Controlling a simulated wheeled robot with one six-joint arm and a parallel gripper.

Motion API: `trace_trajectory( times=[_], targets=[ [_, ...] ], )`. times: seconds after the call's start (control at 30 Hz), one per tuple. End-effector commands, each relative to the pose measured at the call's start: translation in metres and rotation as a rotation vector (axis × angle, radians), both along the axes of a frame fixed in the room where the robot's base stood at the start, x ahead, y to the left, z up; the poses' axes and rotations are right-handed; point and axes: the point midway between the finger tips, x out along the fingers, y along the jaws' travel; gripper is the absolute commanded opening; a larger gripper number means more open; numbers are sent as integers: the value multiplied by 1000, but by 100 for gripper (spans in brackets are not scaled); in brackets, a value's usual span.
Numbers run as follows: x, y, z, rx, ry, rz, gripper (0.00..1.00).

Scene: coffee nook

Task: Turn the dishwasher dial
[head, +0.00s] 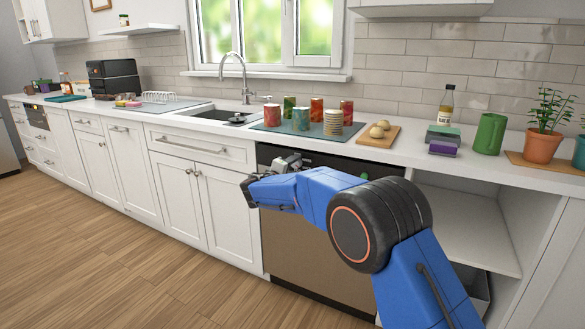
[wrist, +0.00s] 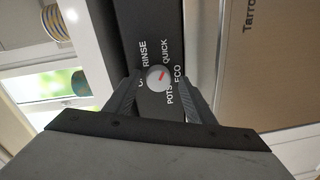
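The dishwasher (head: 305,250) has a brown front under the counter, with a black control strip along its top. In the wrist view the round grey dial (wrist: 158,79) sits on that black strip. Its red mark points to the upper right, toward the word QUICK. RINSE, POTS and ECO are printed around it, and another label is partly hidden by a finger. My gripper (wrist: 160,88) is open, with one finger on each side of the dial and a small gap seeming to show.
The counter above holds a mat with several patterned cans (head: 317,108) and a wooden board (head: 379,136). The sink (head: 222,115) is to the left. An open shelf (head: 465,225) is right of the dishwasher. The wooden floor in front is clear.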

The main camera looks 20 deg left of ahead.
Motion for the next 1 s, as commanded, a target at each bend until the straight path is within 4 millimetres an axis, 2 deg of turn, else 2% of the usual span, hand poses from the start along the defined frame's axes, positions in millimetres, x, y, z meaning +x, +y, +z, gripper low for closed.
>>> trace_trajectory(
  times=[0.27,0.43,1.0],
  targets=[
    [-2,1,2,1,-2,2,49],
    [-17,2,4,0,-2,4,49],
    [-128,7,9,0,-1,3,49]
  ],
)
